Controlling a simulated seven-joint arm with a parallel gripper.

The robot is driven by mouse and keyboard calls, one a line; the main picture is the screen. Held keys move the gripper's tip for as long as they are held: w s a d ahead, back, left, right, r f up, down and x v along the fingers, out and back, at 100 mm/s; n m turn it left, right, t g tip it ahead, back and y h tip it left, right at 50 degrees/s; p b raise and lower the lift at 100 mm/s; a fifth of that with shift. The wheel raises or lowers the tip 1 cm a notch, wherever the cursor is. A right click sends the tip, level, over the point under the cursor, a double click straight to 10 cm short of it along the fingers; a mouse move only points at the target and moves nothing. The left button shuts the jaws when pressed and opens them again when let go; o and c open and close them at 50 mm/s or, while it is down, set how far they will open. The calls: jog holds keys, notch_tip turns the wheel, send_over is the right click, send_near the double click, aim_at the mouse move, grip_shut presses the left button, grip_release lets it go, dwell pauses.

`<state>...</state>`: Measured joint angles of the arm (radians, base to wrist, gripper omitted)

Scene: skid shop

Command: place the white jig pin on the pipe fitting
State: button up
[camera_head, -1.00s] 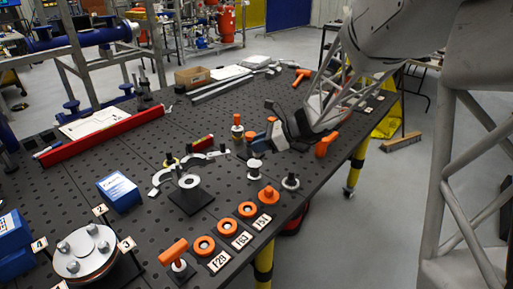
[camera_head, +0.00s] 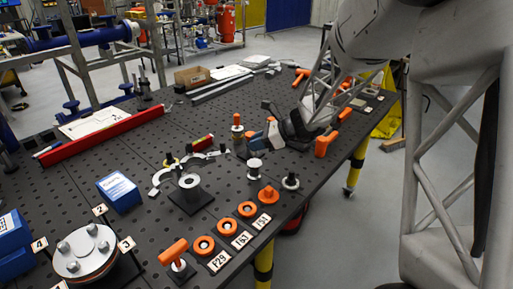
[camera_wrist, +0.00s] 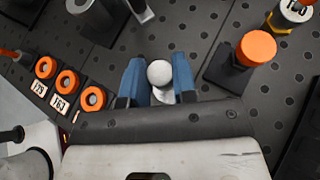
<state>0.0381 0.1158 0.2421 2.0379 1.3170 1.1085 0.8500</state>
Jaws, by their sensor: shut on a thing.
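My gripper (camera_wrist: 159,85) has its two blue fingers shut on the white jig pin (camera_wrist: 159,73); its round white head shows between them, and its lower part is mostly hidden. A pale piece also shows at the upper left edge of the wrist view (camera_wrist: 80,5), cut off by the frame.
Orange rings (camera_head: 246,210) with labels line the table's near edge. A ring-topped stand (camera_head: 189,181) and a bolted flange (camera_head: 85,250) are farther left.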

jog(key=shift+f, duration=1.05)
jog(key=shift+f, duration=0.15)
jog(key=o, duration=0.9)
jog(key=shift+o, duration=0.2)
jog(key=shift+d+r, duration=0.1)
jog(key=shift+r, duration=0.1)
jog(key=v, duration=1.1)
jog(key=shift+d, duration=0.3)
jog(key=shift+r, duration=0.2)
